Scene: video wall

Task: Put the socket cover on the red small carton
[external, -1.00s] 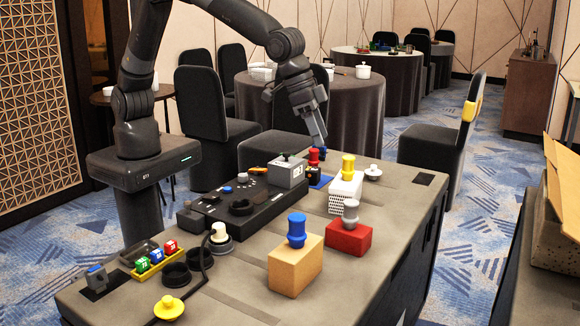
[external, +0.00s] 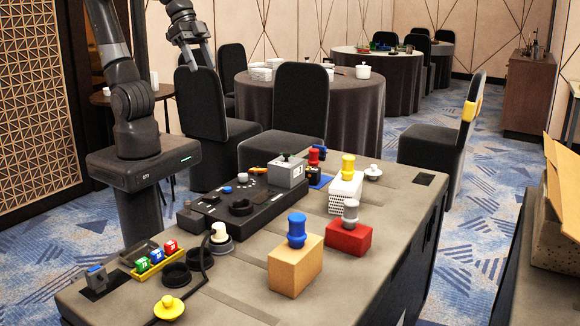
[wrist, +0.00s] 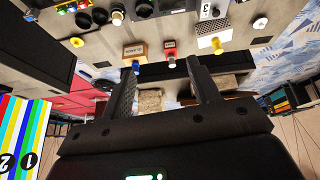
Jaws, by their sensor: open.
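The red small carton (external: 348,239) stands on the grey table, right of the wooden block. A grey knobbed piece (external: 350,213) stands upright on top of it; it also shows in the wrist view (wrist: 171,62). I cannot tell for sure which knobbed piece is the socket cover. A red knobbed piece (external: 314,157) stands at the table's far side by a blue pad. My gripper (external: 201,67) is open and empty, high up behind the table, clear of everything. The wrist view shows its spread fingers (wrist: 160,68) with nothing between them.
A wooden block (external: 294,266) carries a blue knob, and a white carton (external: 345,192) a yellow one. Loose caps, white (external: 373,173) and yellow (external: 169,308), lie on the table. A black console (external: 243,205) fills the left middle. Chairs stand beyond the table.

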